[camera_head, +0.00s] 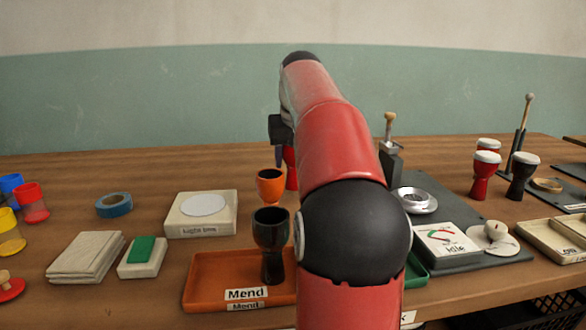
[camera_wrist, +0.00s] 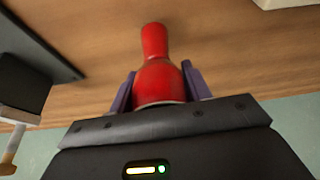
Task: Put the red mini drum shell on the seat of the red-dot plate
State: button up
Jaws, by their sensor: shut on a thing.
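My gripper (camera_wrist: 158,88) is shut on the red mini drum shell (camera_wrist: 158,68), with a purple finger on either side of its wide bowl. In the wrist view the shell's narrow stem points away from my palm. In the head view only a strip of the red shell (camera_head: 291,168) shows beside my arm, behind an orange cup-shaped shell (camera_head: 270,187). Most of my gripper is hidden there by my arm. I cannot make out a plate with a red dot for certain; my arm covers the middle of the table.
A dark goblet shell (camera_head: 271,232) stands in the orange Mend tray (camera_head: 212,268). A light box (camera_head: 187,226) is to the left. Right are a dark mat (camera_head: 450,207), a gauge box (camera_head: 446,240) and red and black drums (camera_head: 484,178). Bare wood shows at the back left.

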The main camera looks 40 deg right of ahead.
jog(key=shift+f, duration=0.85)
jog(key=shift+f, duration=0.15)
jog(key=o, duration=1)
